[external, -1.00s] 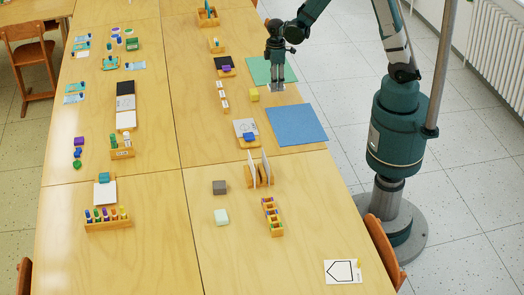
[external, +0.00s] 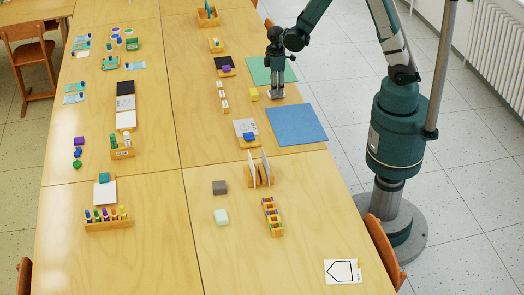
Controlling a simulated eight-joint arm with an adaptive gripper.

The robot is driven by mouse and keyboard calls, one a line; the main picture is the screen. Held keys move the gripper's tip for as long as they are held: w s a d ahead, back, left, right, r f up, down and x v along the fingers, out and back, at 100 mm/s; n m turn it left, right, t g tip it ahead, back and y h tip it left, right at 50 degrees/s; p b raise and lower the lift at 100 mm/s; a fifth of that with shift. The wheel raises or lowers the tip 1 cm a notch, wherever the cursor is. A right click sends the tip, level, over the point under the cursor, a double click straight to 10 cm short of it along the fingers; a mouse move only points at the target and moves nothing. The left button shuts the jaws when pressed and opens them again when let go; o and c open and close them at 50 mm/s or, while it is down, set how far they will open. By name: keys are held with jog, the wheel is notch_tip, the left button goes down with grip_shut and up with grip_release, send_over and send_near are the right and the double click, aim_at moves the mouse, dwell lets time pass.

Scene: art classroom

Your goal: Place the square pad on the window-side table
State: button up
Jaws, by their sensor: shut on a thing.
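My gripper (external: 278,95) points down at the front edge of a green square sheet (external: 262,66), close to the table top. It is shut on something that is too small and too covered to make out. A blue square sheet (external: 296,125) lies flat just in front of it. Both sheets are on the right-hand table row (external: 305,215), the row on the radiator side. I cannot tell which thing is the square pad. Small blocks in yellow (external: 254,97), grey (external: 219,187) and pale mint (external: 221,217) lie on the same row.
Left of the gripper are a dark square with a purple block (external: 226,69) and a white sheet with a blue block (external: 247,140). Wooden holders (external: 259,181) stand nearer. The left table row (external: 75,225) bears several trays and cards. The near right table has free room.

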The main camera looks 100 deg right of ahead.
jog(key=shift+f, duration=0.15)
jog(key=o, duration=1)
jog(key=shift+c, duration=0.2)
notch_tip(320, 180, up, 12)
jog(key=p, duration=0.2)
jog(key=shift+p, duration=0.35)
jog(key=shift+r, duration=0.2)
dwell(0.4)
jog(key=a+r+t+h, duration=0.1)
jog(key=a+r+t, duration=0.2)
jog(key=a+r, duration=1.25)
jog(key=s+a+r+t, duration=0.2)
jog(key=s+a, duration=0.2)
jog(key=a, duration=0.4)
jog(key=s+a+r+t+y, duration=0.1)
jog(key=s+a, duration=0.3)
jog(key=a, duration=0.5)
jog(key=shift+s+a+r+t, duration=0.3)
jog(key=shift+r+t, duration=0.3)
jog(key=shift+r, duration=0.3)
